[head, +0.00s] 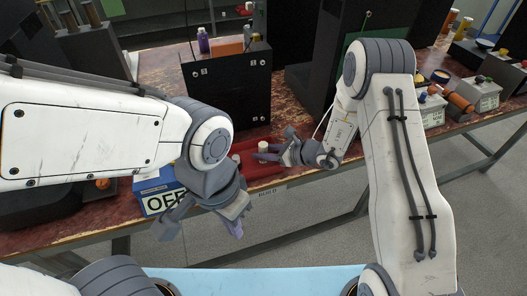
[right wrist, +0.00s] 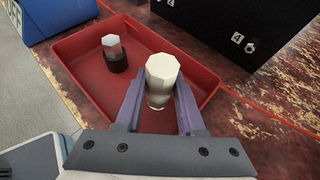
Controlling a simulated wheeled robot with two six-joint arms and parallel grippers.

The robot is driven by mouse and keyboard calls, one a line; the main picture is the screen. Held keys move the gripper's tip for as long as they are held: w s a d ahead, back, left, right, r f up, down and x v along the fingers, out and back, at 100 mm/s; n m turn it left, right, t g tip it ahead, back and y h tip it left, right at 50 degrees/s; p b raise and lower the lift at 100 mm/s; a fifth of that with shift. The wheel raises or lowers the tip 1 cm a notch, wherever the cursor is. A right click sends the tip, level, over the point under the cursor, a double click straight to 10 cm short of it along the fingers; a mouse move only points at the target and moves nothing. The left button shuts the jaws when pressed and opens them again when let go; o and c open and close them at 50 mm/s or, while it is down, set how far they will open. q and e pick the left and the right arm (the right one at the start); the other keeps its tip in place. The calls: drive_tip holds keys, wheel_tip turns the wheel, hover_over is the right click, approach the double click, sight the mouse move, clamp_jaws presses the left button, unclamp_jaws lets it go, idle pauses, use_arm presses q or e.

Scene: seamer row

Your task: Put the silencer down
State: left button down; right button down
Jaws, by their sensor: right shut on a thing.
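A pale, many-sided silencer (right wrist: 162,74) stands upright between the fingers of my right gripper (right wrist: 158,108), which is shut on it. In the head view the silencer (head: 263,146) shows as a small white top at my right gripper (head: 268,153). It is over the red tray (right wrist: 198,58); whether its lower end touches the tray floor is hidden. A second piece (right wrist: 114,52), with a white top and black base, stands in the tray's left part. My left gripper (head: 232,222) hangs in front of the table edge, and its finger gap is not clear.
A blue box marked OFF (head: 160,200) stands left of the tray. A black numbered box (head: 228,85) stands behind it. Grey boxes (head: 482,95) and an orange cylinder (head: 460,102) lie further right.

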drive_tip(key=c, duration=0.9)
unclamp_jaws()
drive_tip(key=shift+f, duration=0.1)
drive_tip(key=o, duration=0.4)
drive_tip(key=shift+d+r, duration=0.25)
drive_tip(key=v, duration=1.1)
drive_tip(key=shift+s+d+r, duration=0.1)
drive_tip(key=shift+s+d, duration=0.1)
drive_tip(key=shift+s, duration=0.05)
